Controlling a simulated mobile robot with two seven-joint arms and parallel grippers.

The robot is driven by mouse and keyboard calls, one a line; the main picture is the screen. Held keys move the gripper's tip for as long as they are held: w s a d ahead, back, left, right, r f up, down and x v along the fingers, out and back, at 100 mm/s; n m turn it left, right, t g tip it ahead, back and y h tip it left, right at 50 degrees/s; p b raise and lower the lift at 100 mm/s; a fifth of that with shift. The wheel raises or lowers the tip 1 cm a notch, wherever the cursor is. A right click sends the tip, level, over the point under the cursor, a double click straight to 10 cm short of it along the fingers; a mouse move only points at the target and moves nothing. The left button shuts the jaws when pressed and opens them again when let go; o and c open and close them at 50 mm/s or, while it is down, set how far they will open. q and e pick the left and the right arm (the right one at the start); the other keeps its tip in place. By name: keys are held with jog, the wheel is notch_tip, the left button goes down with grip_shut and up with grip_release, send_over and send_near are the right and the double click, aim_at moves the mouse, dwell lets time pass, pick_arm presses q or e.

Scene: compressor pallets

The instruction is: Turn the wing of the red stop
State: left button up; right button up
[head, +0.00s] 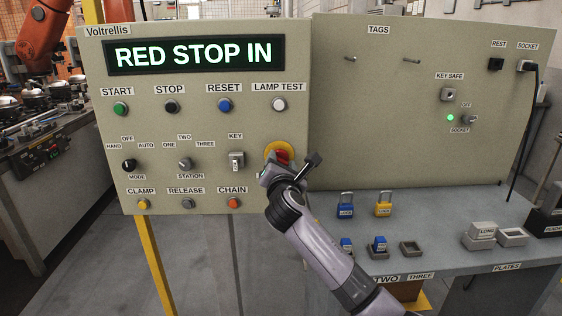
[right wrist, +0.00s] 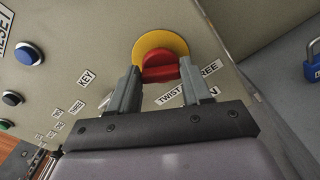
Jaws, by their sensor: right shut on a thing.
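The red stop (head: 282,156) sits on a round yellow plate (head: 272,147) at the lower right of the control panel. In the right wrist view the red stop (right wrist: 160,67) shows a raised wing across its face, in front of the yellow plate (right wrist: 158,40). My right gripper (head: 272,167) is at the stop, and its fingers (right wrist: 153,88) stand on either side of the red wing, shut on it. The gripper hides part of the stop in the head view. The panel's display (head: 194,54) reads RED STOP IN. My left gripper is not in view.
To the right, a bench (head: 440,232) holds a blue padlock (head: 346,206), a yellow padlock (head: 383,205) and small blocks. A tags board (head: 400,120) rises behind it.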

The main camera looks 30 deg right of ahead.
jog(key=shift+m, duration=0.5)
jog(key=o, duration=1.1)
jog(key=shift+c, duration=0.2)
jog(key=v, duration=0.7)
